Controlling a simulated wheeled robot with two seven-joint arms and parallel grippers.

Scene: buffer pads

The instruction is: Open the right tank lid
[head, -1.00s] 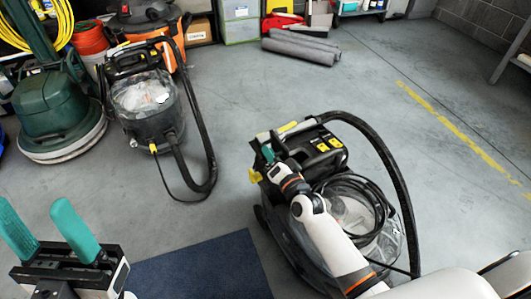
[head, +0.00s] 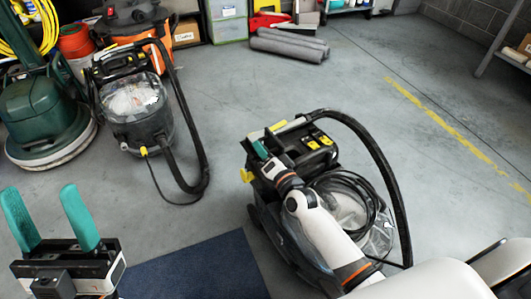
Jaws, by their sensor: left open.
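The right machine is a black carpet extractor (head: 283,232) with a clear tank section (head: 376,238) and a coiled black hose. Its black top (head: 303,152) carries yellow labels and looks closed. My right gripper (head: 261,150) is at the left side of that top, beside a pale bar with a yellow end. One teal finger shows; the rest is hidden behind my wrist, so I cannot tell if it touches or grips. My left gripper (head: 50,219) is open and empty at the lower left, teal fingers pointing up, apart from the machines.
A similar extractor (head: 140,122) stands at the upper left, next to a green floor machine (head: 42,118). A dark blue mat (head: 200,272) lies in front. Grey rolls (head: 289,44) lie at the back. The floor on the right, with a yellow line (head: 440,122), is clear.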

